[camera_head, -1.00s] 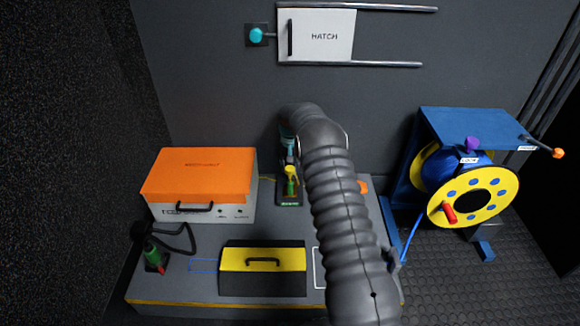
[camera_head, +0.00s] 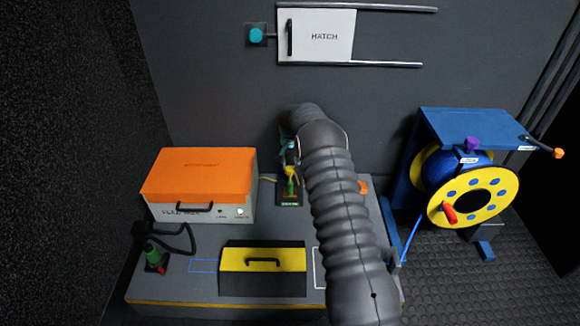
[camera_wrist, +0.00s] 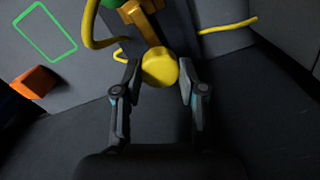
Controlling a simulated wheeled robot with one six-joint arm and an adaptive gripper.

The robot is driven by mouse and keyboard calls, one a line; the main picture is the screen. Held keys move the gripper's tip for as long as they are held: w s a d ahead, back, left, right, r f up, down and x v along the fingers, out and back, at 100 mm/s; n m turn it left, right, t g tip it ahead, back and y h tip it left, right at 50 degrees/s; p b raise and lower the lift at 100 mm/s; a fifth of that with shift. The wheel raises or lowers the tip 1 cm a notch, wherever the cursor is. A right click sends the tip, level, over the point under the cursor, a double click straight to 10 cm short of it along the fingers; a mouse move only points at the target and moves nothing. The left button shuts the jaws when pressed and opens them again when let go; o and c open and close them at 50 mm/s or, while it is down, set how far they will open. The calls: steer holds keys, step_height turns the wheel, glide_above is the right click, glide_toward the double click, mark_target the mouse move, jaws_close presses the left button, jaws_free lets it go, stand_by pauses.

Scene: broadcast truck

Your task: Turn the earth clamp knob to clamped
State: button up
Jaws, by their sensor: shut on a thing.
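The earth clamp (camera_head: 289,190) stands on the bench behind the black and yellow toolbox, partly hidden by my arm and gripper. Its round yellow knob (camera_wrist: 159,68) is in the upper middle of the wrist view, between my fingertips. My gripper (camera_wrist: 160,75) is shut on the knob, one finger on each side. In the head view my gripper (camera_head: 290,152) is small and partly hidden, just above the yellow part of the clamp. A yellow cable and orange-yellow clamp parts show beyond the knob in the wrist view.
An orange-lidded box (camera_head: 200,175) stands left of the clamp, and the toolbox (camera_head: 262,270) stands in front. A yellow cable reel (camera_head: 440,212) is on the right. An orange block (camera_wrist: 35,82) and a green outline (camera_wrist: 45,32) lie left in the wrist view.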

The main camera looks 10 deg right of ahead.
mark_target(290, 168)
steer(key=o, duration=1.1)
steer(key=shift+o, duration=0.2)
steer(key=shift+r, duration=0.1)
step_height(290, 168, up, 12)
